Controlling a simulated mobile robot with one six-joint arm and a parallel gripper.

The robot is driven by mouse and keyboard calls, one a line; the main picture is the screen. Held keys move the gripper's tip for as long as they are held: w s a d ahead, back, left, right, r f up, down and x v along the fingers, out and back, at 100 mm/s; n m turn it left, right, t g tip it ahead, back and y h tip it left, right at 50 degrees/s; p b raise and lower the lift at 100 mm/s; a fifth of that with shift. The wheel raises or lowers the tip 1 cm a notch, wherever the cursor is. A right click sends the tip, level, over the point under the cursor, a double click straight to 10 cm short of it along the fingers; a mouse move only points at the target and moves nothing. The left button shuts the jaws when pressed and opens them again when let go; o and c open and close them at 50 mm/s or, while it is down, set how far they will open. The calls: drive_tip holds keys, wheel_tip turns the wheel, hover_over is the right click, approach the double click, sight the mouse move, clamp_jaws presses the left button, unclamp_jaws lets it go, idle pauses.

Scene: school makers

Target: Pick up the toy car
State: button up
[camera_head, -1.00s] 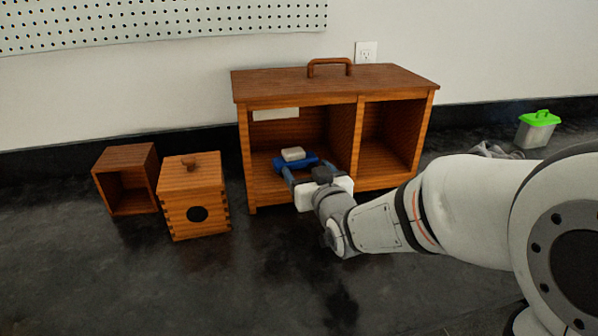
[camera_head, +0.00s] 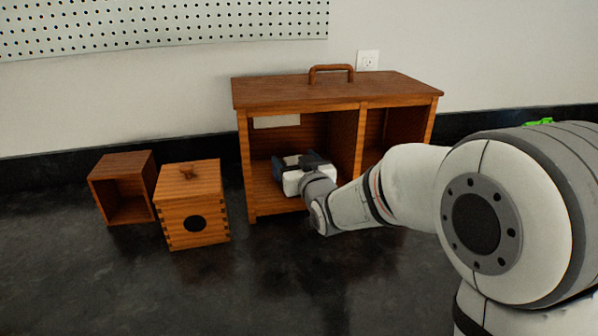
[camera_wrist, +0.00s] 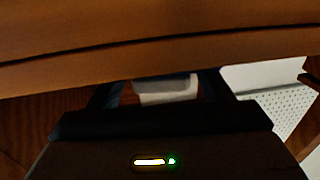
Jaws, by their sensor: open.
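The toy car, blue with a pale top a second ago, is mostly hidden behind my gripper in the head view. My gripper (camera_head: 299,158) is inside the left compartment of the wooden cabinet (camera_head: 336,92), low above its floor. Its dark fingers are spread apart. In the wrist view, a pale block (camera_wrist: 165,90), which looks like the car's top, shows between the two dark fingers of my gripper (camera_wrist: 160,92). I cannot tell whether the fingers touch the car.
The cabinet's top panel and middle divider (camera_head: 359,140) are close around my arm. A small open wooden box (camera_head: 121,163) and a wooden box with a round hole (camera_head: 193,180) stand to the left. A green lid (camera_head: 539,122) shows behind my arm. The dark floor in front is clear.

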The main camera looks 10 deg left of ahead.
drive_tip(key=shift+c, duration=0.5)
drive_tip(key=c, duration=1)
drive_tip(key=shift+r, duration=0.1)
